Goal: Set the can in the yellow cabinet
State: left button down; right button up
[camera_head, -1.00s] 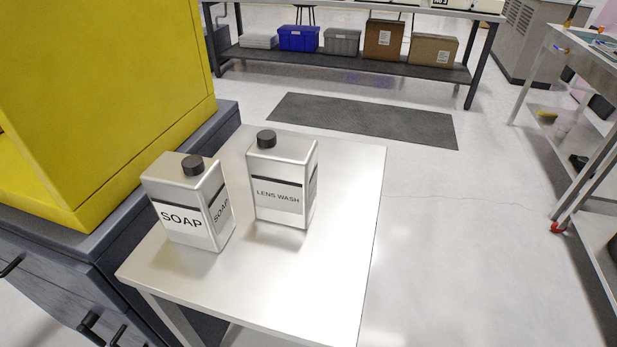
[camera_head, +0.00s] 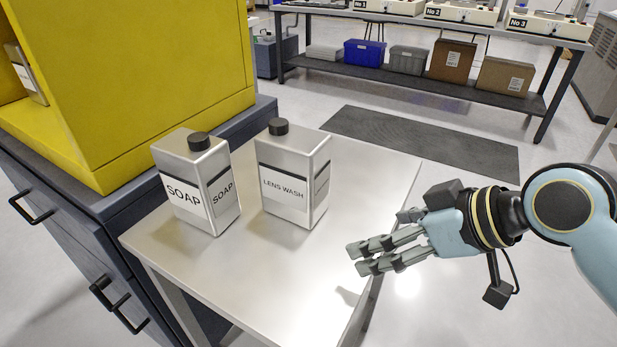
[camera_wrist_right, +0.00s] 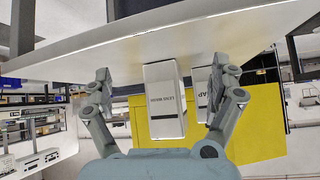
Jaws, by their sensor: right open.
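Two silver cans with black caps stand upright on a small metal table (camera_head: 270,285). The left one is the SOAP can (camera_head: 196,185); the right one is the LENS WASH can (camera_head: 292,180). The yellow cabinet (camera_head: 150,80) stands behind and to the left, with another labelled can (camera_head: 25,75) inside it at the far left. My right gripper (camera_head: 362,257) is open and empty over the table's right edge, apart from both cans. In the right wrist view, the LENS WASH can (camera_wrist_right: 163,98) shows between its fingers, and the SOAP can (camera_wrist_right: 203,92) is partly hidden by a finger. My left gripper is not seen.
The yellow cabinet rests on a dark drawer unit (camera_head: 80,235) with black handles, beside the table. The table's front part is bare. A dark floor mat (camera_head: 420,140) and a shelf bench (camera_head: 430,85) with boxes lie farther back.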

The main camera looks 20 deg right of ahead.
aim_at(295, 135)
jog(key=w+a+r+n+t+y, duration=0.3)
jog(key=w+r+y, duration=0.3)
jog(key=r, duration=0.7)
jog(key=shift+h, duration=0.4)
jog(key=x, duration=0.7)
jog(key=d+f+x, duration=0.1)
jog(key=x, duration=0.3)
jog(key=shift+w+a, duration=0.2)
jog(key=shift+w, duration=0.25)
jog(key=shift+f, duration=0.1)
jog(key=c, duration=1.6)
jog(key=shift+c, duration=0.6)
